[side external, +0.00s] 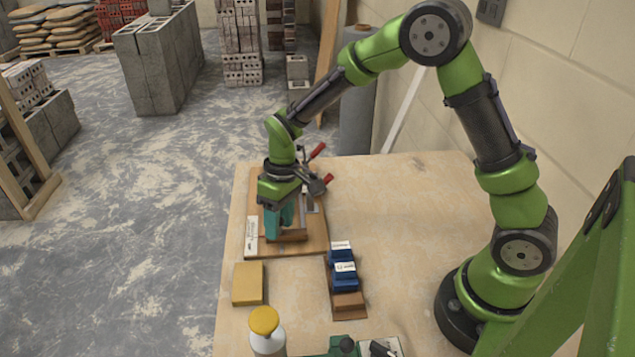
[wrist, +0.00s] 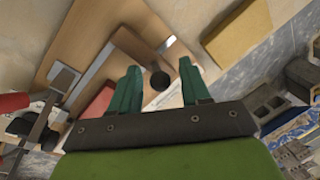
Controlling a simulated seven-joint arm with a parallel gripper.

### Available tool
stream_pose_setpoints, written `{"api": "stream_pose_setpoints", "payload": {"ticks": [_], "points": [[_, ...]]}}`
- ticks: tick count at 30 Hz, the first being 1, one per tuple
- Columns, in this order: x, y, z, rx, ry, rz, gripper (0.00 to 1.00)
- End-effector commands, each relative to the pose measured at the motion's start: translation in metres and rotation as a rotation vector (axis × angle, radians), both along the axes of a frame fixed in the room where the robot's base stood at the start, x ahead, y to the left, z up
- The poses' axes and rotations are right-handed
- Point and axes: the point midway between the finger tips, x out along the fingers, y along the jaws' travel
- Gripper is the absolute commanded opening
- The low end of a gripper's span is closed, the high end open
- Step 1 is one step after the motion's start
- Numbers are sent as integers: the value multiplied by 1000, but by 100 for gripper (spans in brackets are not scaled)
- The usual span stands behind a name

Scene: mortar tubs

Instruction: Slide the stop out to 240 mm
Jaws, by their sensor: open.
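A wooden board jig (side external: 318,240) lies on the table's left part, with a white scale strip (side external: 251,237) at its left edge; its marks are too small to read. A brown wooden block (side external: 290,237), which looks like the stop, sits on the board below my gripper (side external: 280,222). In the wrist view the brown block (wrist: 130,45) reaches between my teal fingers (wrist: 160,68), close to a dark round spot (wrist: 160,81). The fingers are apart, one on each side of that spot. I cannot tell whether they touch the block.
Red-handled clamps (side external: 326,180) stand at the board's back right. A yellow block (side external: 248,283), a wooden rack (side external: 335,302) with blue items (side external: 343,273), and a yellow-capped bottle (side external: 266,330) are in front. The table (side external: 410,200) is clear to the right of the board.

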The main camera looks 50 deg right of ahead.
Motion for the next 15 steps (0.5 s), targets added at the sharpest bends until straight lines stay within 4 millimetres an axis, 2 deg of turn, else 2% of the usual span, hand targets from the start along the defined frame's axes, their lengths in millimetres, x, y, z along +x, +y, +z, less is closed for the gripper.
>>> {"api": "stream_pose_setpoints", "payload": {"ticks": [4, 7, 15], "points": [[1, -1, 7, 0, -1, 0, 47], [2, -4, 22, 1, -5, -1, 47], [4, -17, 85, 0, -7, -2, 47]]}}
